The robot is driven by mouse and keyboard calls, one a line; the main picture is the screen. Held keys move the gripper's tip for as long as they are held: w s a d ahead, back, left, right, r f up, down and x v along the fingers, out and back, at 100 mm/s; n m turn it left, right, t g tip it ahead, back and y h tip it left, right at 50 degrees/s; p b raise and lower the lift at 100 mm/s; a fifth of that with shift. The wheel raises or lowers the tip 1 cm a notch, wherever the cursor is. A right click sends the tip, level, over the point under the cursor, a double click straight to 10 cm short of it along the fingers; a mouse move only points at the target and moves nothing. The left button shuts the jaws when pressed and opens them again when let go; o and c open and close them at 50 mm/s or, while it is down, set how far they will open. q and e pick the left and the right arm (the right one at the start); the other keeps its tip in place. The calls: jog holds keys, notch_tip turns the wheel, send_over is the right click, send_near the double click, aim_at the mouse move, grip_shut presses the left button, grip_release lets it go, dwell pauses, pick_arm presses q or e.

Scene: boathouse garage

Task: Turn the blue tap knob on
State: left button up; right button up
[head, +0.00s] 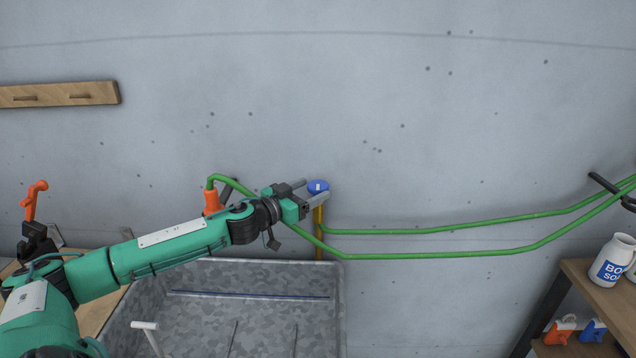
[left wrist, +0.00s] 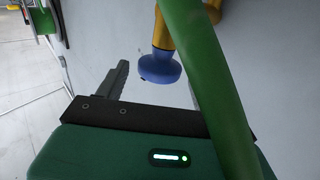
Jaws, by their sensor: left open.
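The blue tap knob (head: 318,187) is at the top of a brass pipe (head: 319,216) against the grey wall, just behind the galvanised tub. My left gripper (head: 314,189) is open, with its fingers reaching right to either side of the knob. In the left wrist view the blue knob (left wrist: 158,68) hangs between the spread fingers, apart from the left finger (left wrist: 115,82). A green hose (left wrist: 212,85) crosses close in front of the camera and hides most of the right finger. I cannot tell whether a finger touches the knob. My right gripper is not in view.
The green hose (head: 440,231) runs along the wall from the tap area to the right. The metal tub (head: 255,300) stands below my left arm. An orange-handled tool (head: 35,200) is at the left. A wooden shelf (head: 602,290) with a white bottle (head: 612,262) is at the right.

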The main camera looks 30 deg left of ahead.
aim_at(310, 190)
pick_arm(q)
jog(key=shift+p+x, duration=0.65)
jog(key=shift+x, duration=1.05)
jog(key=c, duration=0.9)
